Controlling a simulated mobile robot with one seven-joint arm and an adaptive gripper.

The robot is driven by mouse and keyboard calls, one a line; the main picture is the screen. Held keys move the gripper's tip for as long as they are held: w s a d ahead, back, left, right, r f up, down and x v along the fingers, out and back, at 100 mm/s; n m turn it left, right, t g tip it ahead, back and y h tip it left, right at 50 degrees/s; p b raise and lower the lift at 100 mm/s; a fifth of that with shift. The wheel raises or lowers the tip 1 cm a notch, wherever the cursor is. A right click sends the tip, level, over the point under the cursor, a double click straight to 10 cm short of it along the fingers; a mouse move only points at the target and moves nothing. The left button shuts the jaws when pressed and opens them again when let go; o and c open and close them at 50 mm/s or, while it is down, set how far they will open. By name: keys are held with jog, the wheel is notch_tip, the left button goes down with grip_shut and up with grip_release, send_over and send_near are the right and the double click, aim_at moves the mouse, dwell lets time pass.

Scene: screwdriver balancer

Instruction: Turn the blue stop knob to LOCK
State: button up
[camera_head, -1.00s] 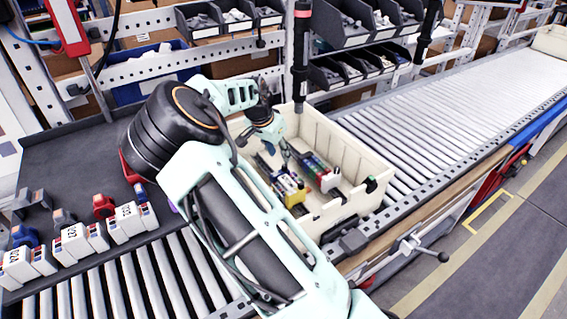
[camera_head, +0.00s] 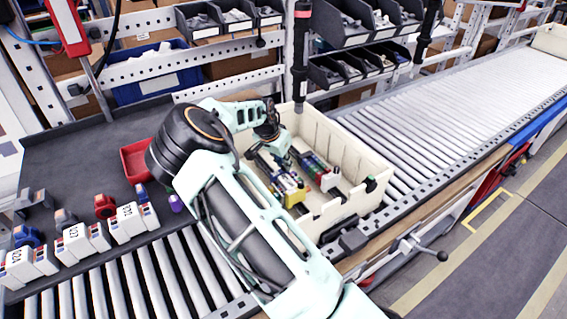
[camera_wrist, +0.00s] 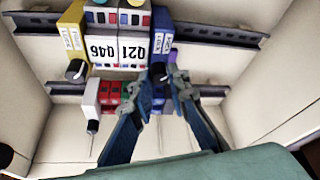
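The beige crate (camera_head: 335,130) holds rows of coloured modules on rails. In the wrist view a blue module (camera_wrist: 162,22) with a LOCK label stands right of the white Q21 and Q46 blocks (camera_wrist: 118,46). A black knob (camera_wrist: 158,72) shows at its lower end. My gripper (camera_wrist: 164,84) has its fingertips at this knob, a small gap between them. Whether they touch it, and which way the knob is turned, I cannot tell. In the head view my gripper (camera_head: 277,154) points down into the crate, partly hiding the modules.
A yellow module (camera_wrist: 77,40) with a black knob (camera_wrist: 77,70) and a white-and-red module (camera_wrist: 92,98) stand close by. The crate walls surround the work. A red tray (camera_head: 137,160) and several loose blocks lie on the left table. A dark post (camera_head: 300,60) stands behind the crate.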

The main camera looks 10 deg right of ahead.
grip_shut()
jog(key=shift+n+b, duration=0.3)
jog(key=shift+b, duration=0.1)
jog(key=n+y+b, duration=0.1)
jog(key=n+b, duration=0.1)
jog(key=b, duration=0.1)
jog(key=shift+f+t, duration=0.2)
jog(key=shift+t, duration=0.2)
jog(key=n+b, duration=0.2)
jog(key=n+y+b, duration=0.1)
jog(key=n+b, duration=0.1)
jog(key=b, duration=0.1)
jog(key=n+y+b, duration=0.1)
jog(key=n+b, duration=0.1)
jog(key=b, duration=0.1)
jog(key=shift+d+n+t, duration=0.3)
jog(key=shift+d+n, duration=0.05)
jog(key=shift+n, duration=0.05)
jog(key=n+y+b, duration=0.2)
jog(key=n+b, duration=0.1)
jog(key=n, duration=0.1)
jog(key=shift+d+r, duration=0.1)
jog(key=shift+r, duration=0.05)
jog(key=shift+n+g+y+b, duration=0.3)
jog(key=shift+n+g+y, duration=0.35)
jog(key=shift+n, duration=1.55)
